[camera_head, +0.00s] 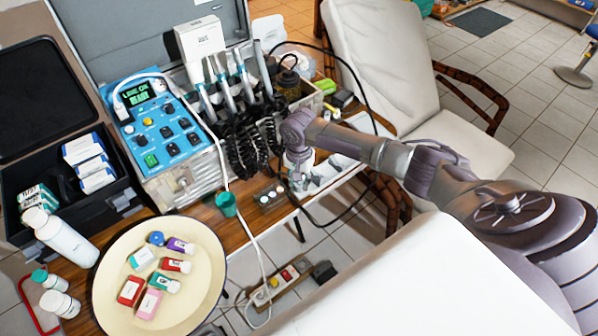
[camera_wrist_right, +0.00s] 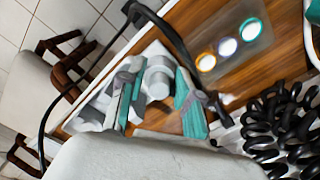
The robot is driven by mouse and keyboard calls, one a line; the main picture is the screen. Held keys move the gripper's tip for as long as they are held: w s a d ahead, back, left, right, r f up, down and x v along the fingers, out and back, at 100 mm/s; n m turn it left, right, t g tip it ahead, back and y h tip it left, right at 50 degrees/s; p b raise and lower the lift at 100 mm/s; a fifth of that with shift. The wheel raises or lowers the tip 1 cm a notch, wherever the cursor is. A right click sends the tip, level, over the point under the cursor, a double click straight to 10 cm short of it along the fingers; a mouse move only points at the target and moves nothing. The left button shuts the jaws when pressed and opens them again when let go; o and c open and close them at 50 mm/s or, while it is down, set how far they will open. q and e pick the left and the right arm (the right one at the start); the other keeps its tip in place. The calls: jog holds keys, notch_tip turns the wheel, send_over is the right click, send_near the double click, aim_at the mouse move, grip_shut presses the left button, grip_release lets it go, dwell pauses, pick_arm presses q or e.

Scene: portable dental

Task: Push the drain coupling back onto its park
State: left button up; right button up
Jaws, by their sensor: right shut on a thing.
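My right gripper (camera_head: 297,170) is at the front edge of the wooden table, right of the black coiled hoses. In the right wrist view its two teal-padded fingers (camera_wrist_right: 158,105) are either side of a pale grey, round-ended piece (camera_wrist_right: 158,78), which looks like the drain coupling. The gripper is shut on it. The gripper and arm hide most of this piece in the head view. I cannot make out the park clearly in either view. My left gripper is not in view.
A small holder with coloured rings (camera_wrist_right: 228,46) lies beside the gripper. Black coiled hoses (camera_head: 245,145) hang from the dental unit (camera_head: 160,125). A black cable (camera_wrist_right: 180,42) loops close to the fingers. A green cup (camera_head: 226,204) and a round cream tray (camera_head: 205,250) are left.

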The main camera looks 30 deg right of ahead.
jog(key=shift+f, duration=0.4)
dwell(0.4)
jog(key=o, duration=1.1)
jog(key=shift+r, duration=0.1)
notch_tip(320, 180, up, 12)
jog(key=shift+f, duration=0.1)
